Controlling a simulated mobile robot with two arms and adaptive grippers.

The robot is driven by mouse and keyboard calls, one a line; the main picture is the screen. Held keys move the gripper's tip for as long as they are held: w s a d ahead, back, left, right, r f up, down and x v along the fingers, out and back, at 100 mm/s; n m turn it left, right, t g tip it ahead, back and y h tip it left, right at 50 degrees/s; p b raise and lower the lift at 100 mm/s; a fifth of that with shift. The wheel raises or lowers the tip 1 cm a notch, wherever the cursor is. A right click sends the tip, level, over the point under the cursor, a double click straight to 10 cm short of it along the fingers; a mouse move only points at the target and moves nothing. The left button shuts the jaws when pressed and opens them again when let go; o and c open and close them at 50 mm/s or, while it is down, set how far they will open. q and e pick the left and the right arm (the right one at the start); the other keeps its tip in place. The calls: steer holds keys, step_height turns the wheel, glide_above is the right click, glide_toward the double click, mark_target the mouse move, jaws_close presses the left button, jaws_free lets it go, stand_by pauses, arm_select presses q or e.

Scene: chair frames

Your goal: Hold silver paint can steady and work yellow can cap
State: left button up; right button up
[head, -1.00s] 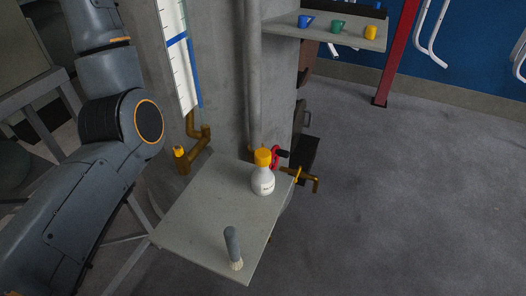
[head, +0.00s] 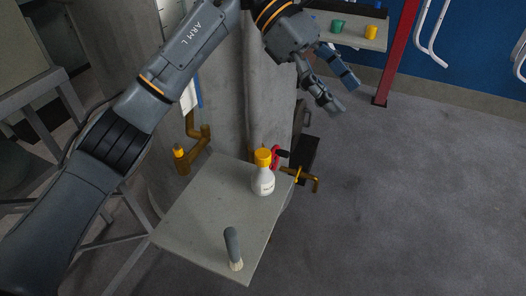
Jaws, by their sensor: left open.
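A white bottle (head: 263,183) stands upright on the small grey table, near its back right corner. It has a yellow cap (head: 263,158) on top; I see no clearly silver can. My left arm reaches in from the left across the upper middle. My left gripper (head: 349,96) is open and empty, its two fingers spread and pointing down to the right. It is up and to the right of the bottle in the picture, well apart from it. My right gripper is not in view.
Brass pipes (head: 195,150) and a red clamp handle (head: 276,160) are beside the concrete column (head: 228,110). A shelf holds a green cup (head: 337,27) and a yellow cup (head: 374,32). Floor at right is clear.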

mark_target(262, 153)
arm_select(q)
steer(key=w+a+f+t+y, duration=0.2)
steer(key=w+a+f+y, duration=0.1)
steer(key=f, duration=0.5)
steer(key=w+a+f+n+t+y, duration=0.1)
steer(key=w+a+f+y, duration=0.2)
steer(key=f, duration=0.5)
steer(key=w+a+f+t+y, duration=0.2)
steer(key=w+a+f, duration=0.3)
steer(key=f, duration=0.4)
steer(key=shift+a+f+t+y, duration=0.1)
steer(key=shift+a+t+y, duration=0.2)
steer(key=shift+a+y, duration=0.2)
steer(key=shift+n, duration=0.3)
step_height(262, 153, down, 8)
steer(key=shift+d+r, duration=0.1)
steer(key=shift+r, duration=0.15)
steer(key=shift+w, duration=0.1)
steer(key=c, duration=1.4)
steer(key=shift+o, duration=0.2)
steer(key=shift+f, duration=0.1)
steer(key=o, duration=1.5)
steer(key=shift+o, duration=0.2)
steer(key=shift+c, duration=0.2)
